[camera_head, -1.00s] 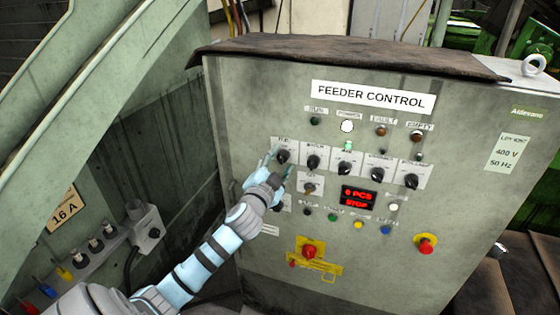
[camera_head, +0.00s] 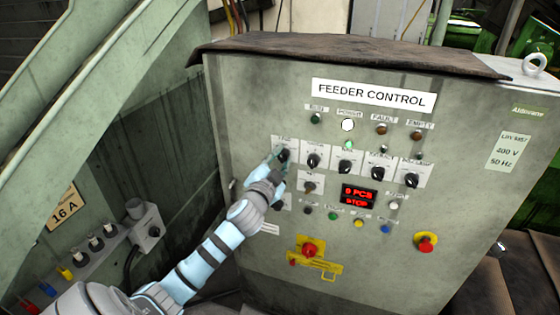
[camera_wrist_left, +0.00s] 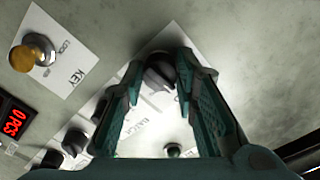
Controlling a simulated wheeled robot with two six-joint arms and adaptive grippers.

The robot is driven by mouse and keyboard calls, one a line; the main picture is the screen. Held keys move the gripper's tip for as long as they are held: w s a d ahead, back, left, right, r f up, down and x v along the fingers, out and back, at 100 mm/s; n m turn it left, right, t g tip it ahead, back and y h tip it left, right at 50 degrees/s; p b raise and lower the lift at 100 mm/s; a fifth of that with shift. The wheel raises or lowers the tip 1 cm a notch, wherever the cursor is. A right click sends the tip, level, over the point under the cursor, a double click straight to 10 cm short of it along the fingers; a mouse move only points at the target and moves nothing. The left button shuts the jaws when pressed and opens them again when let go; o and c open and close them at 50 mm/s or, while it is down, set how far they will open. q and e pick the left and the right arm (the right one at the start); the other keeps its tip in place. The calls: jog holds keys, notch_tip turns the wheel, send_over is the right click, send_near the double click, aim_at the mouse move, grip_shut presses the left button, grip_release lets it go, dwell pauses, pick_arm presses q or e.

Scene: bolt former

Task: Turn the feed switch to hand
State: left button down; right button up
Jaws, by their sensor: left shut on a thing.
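The feed switch (camera_head: 283,155) is the black rotary knob at the left end of the upper row of switches on the feeder control panel. Its label is too small to read in the head view. My left gripper (camera_head: 279,160) is shut on this knob, with a finger on either side. The wrist view shows the dark knob (camera_wrist_left: 158,74) between the teal fingertips. The fingers partly cover the knob and its plate, so I cannot tell which position its pointer marks. My right gripper is in neither view.
More black knobs (camera_head: 313,161) stand close to the right. A key switch (camera_head: 310,188) sits below them. A red display (camera_head: 358,196) reads 0 PCS, STOP. A red emergency button (camera_head: 426,242) and a yellow-backed red main switch (camera_head: 309,250) are lower down.

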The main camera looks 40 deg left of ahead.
pick_arm(q)
jog(key=n+b, duration=0.1)
jog(key=n, duration=0.3)
jog(key=shift+f, duration=0.1)
jog(key=shift+n+b, duration=0.8)
jog(key=shift+n, duration=1.4)
jog(key=c, duration=1.3)
grip_release()
jog(key=v, duration=1.2)
